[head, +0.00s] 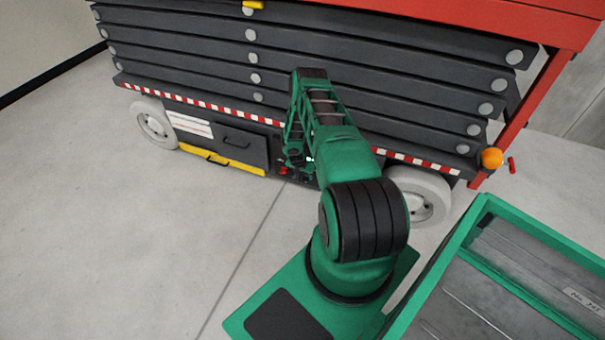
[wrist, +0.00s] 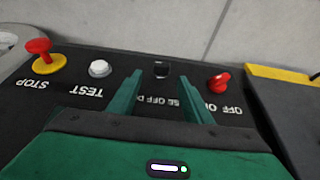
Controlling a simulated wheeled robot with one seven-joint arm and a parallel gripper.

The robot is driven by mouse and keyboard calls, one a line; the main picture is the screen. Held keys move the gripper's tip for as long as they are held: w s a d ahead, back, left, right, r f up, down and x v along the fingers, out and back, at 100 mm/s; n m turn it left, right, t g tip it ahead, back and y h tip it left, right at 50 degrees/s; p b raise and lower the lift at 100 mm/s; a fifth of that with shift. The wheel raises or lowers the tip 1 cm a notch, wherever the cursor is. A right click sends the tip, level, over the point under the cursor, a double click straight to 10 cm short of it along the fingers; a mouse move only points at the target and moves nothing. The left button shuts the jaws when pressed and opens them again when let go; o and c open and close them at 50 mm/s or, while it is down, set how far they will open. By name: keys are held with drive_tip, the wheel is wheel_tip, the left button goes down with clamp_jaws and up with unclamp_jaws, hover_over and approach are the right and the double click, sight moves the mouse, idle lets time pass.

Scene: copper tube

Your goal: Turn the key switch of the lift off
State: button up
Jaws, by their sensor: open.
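The lift (head: 300,60) stands in front of me in the head view. In the wrist view its control panel (wrist: 60,94) appears upside down. A small dark switch (wrist: 162,69), apparently the key switch, stands beyond and between my fingertips. Its label, partly hidden by a finger, shows "SE OFF D". I cannot tell which way it points. My gripper (wrist: 160,84) is open, with nothing seen held between its two green fingers.
A red knob (wrist: 219,82) marked OFF and ON sits right of the fingers. A white TEST button (wrist: 100,68) and red STOP button (wrist: 39,48) are at the left. A yellow-edged dark box (wrist: 285,76) borders the panel. Floor (head: 110,240) at left is clear.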

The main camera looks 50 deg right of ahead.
drive_tip(key=shift+v, duration=2.3)
drive_tip(key=shift+s, duration=0.1)
